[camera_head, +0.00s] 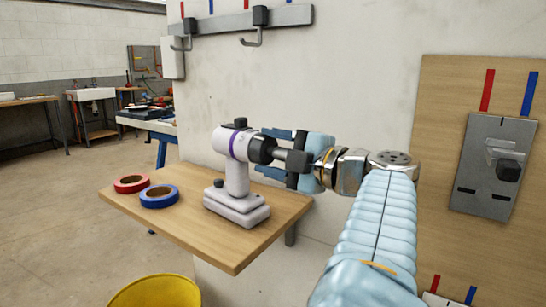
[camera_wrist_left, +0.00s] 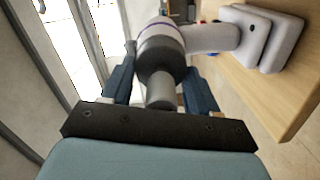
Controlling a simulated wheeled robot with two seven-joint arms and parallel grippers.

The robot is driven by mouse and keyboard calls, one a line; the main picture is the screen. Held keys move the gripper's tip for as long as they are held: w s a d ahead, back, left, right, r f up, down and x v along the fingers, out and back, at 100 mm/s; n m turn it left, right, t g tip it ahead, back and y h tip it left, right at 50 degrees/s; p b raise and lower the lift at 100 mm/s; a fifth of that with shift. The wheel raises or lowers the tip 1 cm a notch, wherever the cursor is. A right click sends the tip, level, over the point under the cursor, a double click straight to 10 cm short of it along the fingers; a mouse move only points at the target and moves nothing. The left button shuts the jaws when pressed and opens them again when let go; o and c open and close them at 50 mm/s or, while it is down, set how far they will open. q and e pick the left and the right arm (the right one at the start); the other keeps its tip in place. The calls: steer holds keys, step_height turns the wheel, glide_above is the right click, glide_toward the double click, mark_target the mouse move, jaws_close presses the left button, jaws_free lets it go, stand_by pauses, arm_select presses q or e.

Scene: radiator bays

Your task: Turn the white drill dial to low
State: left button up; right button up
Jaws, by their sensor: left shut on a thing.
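The white drill (camera_head: 238,180) stands upright on the wooden shelf, with a purple band round its body and its nose toward my gripper. Its black front collar (camera_head: 262,149), which looks like the dial, also shows in the left wrist view (camera_wrist_left: 160,54). A grey chuck (camera_head: 294,160) sticks out in front of it. My left gripper (camera_head: 271,152) has its blue fingers on either side of the collar and is shut on it. In the left wrist view, the chuck (camera_wrist_left: 161,94) lies between the fingers. No dial mark or setting can be read. My right gripper is not in view.
Red tape (camera_head: 131,184) and blue tape (camera_head: 159,196) rolls lie on the wooden shelf (camera_head: 232,252), left of the drill. A yellow bin (camera_head: 155,292) stands below. A wooden panel with a grey switch plate (camera_head: 480,185) is on the right. Hooks hang from a rail (camera_head: 235,23) above.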

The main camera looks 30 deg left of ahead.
arm_select(q)
steer(key=shift+f+n, duration=0.15)
steer(key=shift+n, duration=0.35)
stand_by(0.3)
steer(key=o, duration=1)
steer(key=shift+o, duration=0.2)
steer(key=shift+d, duration=0.1)
steer(key=s+d, duration=0.2)
steer(key=d, duration=1.1)
steer(key=shift+s+d+p, duration=0.2)
steer(key=shift+p, duration=0.15)
